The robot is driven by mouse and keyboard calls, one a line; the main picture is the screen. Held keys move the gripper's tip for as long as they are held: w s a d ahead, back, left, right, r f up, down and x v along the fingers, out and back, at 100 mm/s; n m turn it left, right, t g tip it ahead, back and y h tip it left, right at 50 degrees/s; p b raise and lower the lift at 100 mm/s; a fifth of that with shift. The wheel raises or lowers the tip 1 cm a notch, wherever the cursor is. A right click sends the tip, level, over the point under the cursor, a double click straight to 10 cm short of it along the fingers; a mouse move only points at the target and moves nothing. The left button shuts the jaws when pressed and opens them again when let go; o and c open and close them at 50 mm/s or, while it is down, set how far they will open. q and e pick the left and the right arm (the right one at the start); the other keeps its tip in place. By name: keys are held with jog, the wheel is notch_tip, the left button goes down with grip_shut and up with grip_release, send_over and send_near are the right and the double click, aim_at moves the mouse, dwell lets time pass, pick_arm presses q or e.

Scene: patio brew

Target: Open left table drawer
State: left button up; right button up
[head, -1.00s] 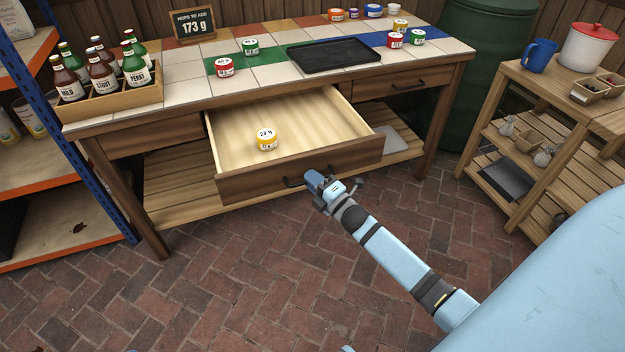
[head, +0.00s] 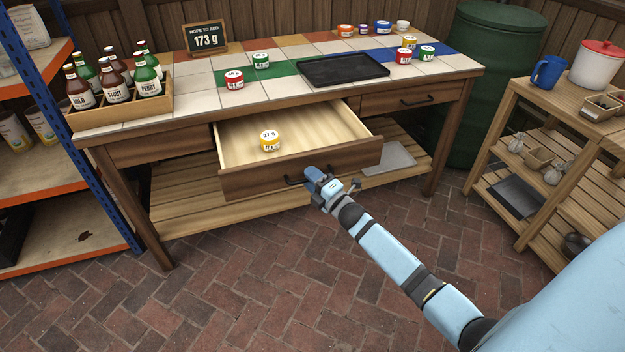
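The drawer (head: 300,172) left of the other handled drawer is partly open, its pale wooden inside showing. A yellow jar with a white lid (head: 270,141) stands in it. Its dark bar handle (head: 293,181) shows at the left end; the rest is hidden behind my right gripper (head: 318,181). My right gripper is at the handle, close against the drawer front. Its fingertips are hidden, so I cannot see whether they are closed on the bar. My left gripper is out of view.
The tiled table (head: 200,85) holds a bottle crate (head: 125,108), a black tray (head: 343,69), several jars and a sign (head: 205,38). The right drawer (head: 412,101) is shut. A wooden cart (head: 545,105) stands at right, a blue-framed shelf (head: 75,125) at left. The brick floor in front is clear.

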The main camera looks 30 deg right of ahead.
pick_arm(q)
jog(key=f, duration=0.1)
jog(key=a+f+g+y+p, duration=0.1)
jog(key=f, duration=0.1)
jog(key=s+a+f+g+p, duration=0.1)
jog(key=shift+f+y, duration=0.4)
pick_arm(e)
jog(key=v, duration=1.4)
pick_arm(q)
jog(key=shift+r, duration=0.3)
pick_arm(e)
jog(key=shift+w, duration=0.1)
